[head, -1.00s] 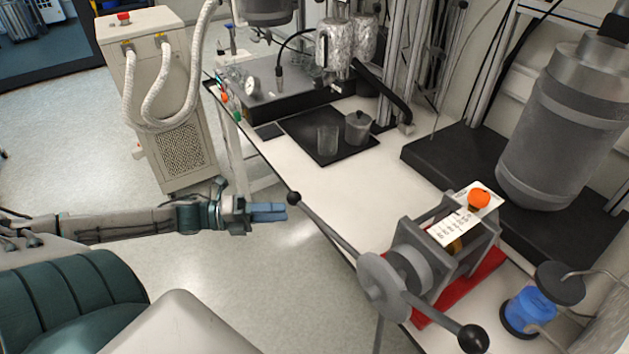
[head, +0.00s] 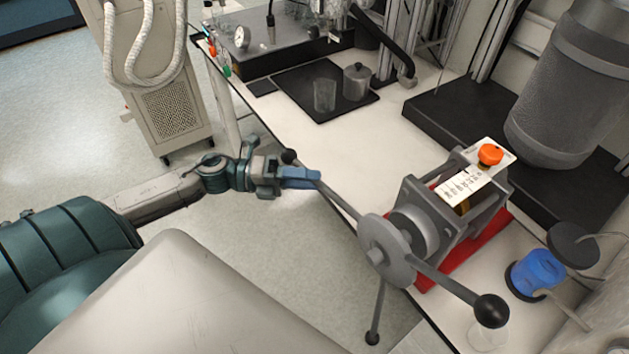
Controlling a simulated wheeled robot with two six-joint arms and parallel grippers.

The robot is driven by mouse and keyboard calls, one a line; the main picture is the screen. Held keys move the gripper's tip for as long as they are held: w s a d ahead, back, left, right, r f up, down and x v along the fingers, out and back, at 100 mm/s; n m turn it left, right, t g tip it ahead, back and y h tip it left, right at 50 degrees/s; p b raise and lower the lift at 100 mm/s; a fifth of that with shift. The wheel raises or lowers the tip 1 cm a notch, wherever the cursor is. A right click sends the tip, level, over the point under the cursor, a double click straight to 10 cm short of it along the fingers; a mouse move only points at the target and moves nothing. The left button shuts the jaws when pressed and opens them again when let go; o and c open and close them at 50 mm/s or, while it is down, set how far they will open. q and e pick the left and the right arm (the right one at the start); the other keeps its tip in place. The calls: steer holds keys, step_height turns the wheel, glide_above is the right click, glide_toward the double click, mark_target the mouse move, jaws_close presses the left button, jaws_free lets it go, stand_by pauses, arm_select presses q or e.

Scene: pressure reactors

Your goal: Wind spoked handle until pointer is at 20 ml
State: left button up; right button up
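The spoked handle (head: 384,252) is a grey hub with several spokes ending in black knobs, on the near side of a grey frame. One spoke points up-left, one right and down, one downward. My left gripper (head: 301,178) is at the outer end of the up-left spoke, just below its black knob (head: 289,156). Its blue fingers overlap the spoke in the picture; whether they grip it is unclear. A white scale plate (head: 462,189) with dark markings lies on top of the frame. Its numbers and the pointer are too small to read. My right gripper is out of view.
The device stands on a red base (head: 459,262) at the white table's front edge. A blue-and-black vessel (head: 538,270) is close on the right. A black mat (head: 297,87) with a glass beaker (head: 324,95) and metal pot (head: 356,80) lies farther back. Open floor is left of the table.

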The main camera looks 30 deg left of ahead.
arm_select(q)
steer(key=shift+x, duration=0.85)
jaws_close()
